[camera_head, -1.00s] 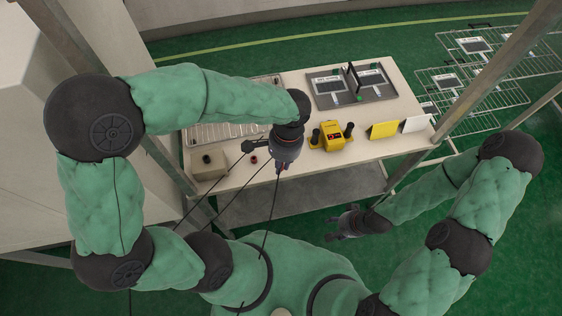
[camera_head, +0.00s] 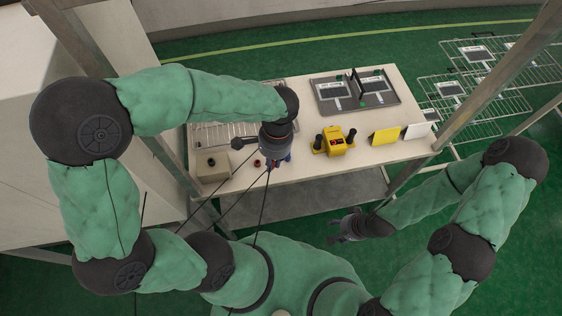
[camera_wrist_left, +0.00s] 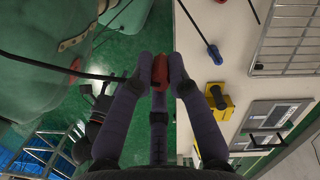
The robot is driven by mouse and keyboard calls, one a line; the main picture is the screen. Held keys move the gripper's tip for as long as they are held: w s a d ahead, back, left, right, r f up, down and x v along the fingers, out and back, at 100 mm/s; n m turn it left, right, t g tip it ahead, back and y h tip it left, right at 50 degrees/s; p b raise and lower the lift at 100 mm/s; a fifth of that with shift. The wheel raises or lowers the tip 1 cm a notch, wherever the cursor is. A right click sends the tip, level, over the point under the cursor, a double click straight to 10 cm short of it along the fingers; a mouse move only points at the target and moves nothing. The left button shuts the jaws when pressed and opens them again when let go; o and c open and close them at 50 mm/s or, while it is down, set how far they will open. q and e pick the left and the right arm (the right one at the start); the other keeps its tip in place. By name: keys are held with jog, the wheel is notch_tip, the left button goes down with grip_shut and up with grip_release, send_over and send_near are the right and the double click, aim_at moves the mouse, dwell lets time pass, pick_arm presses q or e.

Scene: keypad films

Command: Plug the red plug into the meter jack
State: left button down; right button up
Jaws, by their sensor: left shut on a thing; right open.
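My left gripper (camera_head: 272,162) is over the front part of the table, left of the yellow meter (camera_head: 334,141). In the left wrist view its fingers (camera_wrist_left: 160,72) are shut on the red plug (camera_wrist_left: 160,68), and a black cable runs off to the left. The plug is held apart from the meter, which shows in that view (camera_wrist_left: 220,106) to the right of the fingers. The meter has black round parts at its sides; I cannot make out the jack opening. My right gripper (camera_head: 338,232) is open and empty, low in front of the table.
A blue plug (camera_wrist_left: 214,52) with a cable lies on the table. A beige box (camera_head: 211,167) stands at the left. A wire rack (camera_head: 207,137), a grey tray (camera_head: 378,100), a yellow card (camera_head: 385,136) and a white card (camera_head: 416,131) are also there. Bare table lies before the tray.

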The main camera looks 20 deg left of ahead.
pick_arm(q)
jog(key=a, duration=2.1)
jog(key=shift+s+a+p, duration=0.15)
jog(key=shift+s+p, duration=0.25)
jog(key=shift+s, duration=0.05)
jog(key=shift+r, duration=0.2)
